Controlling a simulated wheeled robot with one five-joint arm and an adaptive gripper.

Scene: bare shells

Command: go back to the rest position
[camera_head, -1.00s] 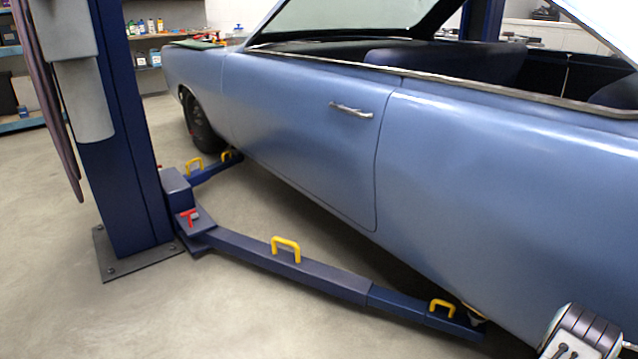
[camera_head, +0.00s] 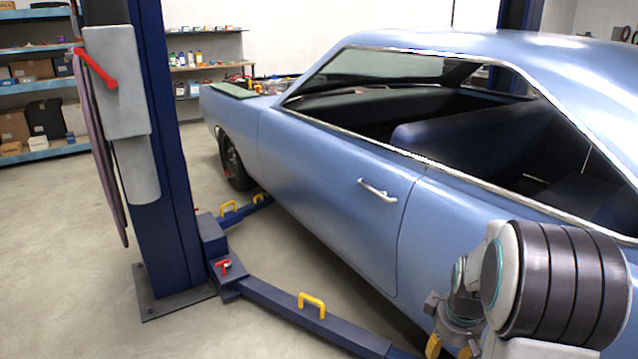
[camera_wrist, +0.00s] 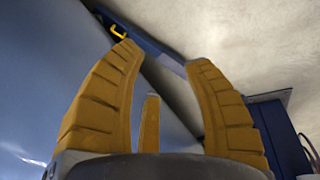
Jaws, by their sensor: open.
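My gripper (camera_wrist: 162,58) shows in the wrist view with its yellow ridged fingers spread apart and nothing between them. In the head view my gripper (camera_head: 450,346) is at the bottom edge, right of centre, with only parts of its yellow fingers visible. It is in front of the lower side of the blue car (camera_head: 330,185), and I cannot tell the exact gap. My arm's grey and black links fill the lower right and hide part of the car's side.
A dark blue lift post (camera_head: 165,150) stands at the left. Its low lift arm (camera_head: 300,312) with yellow handles runs beside the car. Shelves (camera_head: 45,90) with boxes line the back left. The concrete floor (camera_head: 60,240) at the left is clear.

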